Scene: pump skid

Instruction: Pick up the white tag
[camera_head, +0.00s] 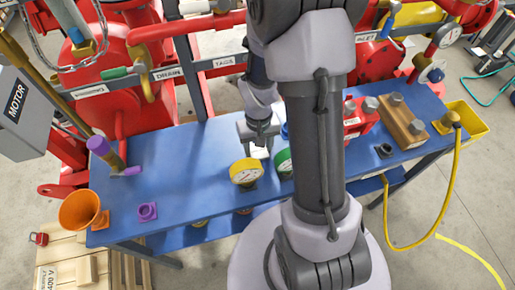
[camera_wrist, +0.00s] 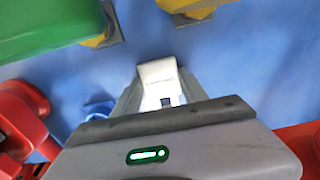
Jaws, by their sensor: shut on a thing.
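The white tag (camera_wrist: 158,82) is between the two fingers of my gripper (camera_wrist: 155,92) in the wrist view, with faint print on its face and a small dark notch near its lower end. My gripper is shut on it. In the head view, my gripper (camera_head: 260,138) is low over the middle of the blue bench (camera_head: 180,160), just behind the yellow gauge. The white tag (camera_head: 259,153) shows there as a small pale patch under the fingers. I cannot tell if the tag touches the bench.
A yellow gauge (camera_head: 246,172) and a green-rimmed one (camera_head: 284,163) stand close in front of my gripper. A red block (camera_head: 358,118) and a wooden block (camera_head: 402,122) are to the right. An orange cup (camera_head: 80,210) is at the left end. The bench's left middle is clear.

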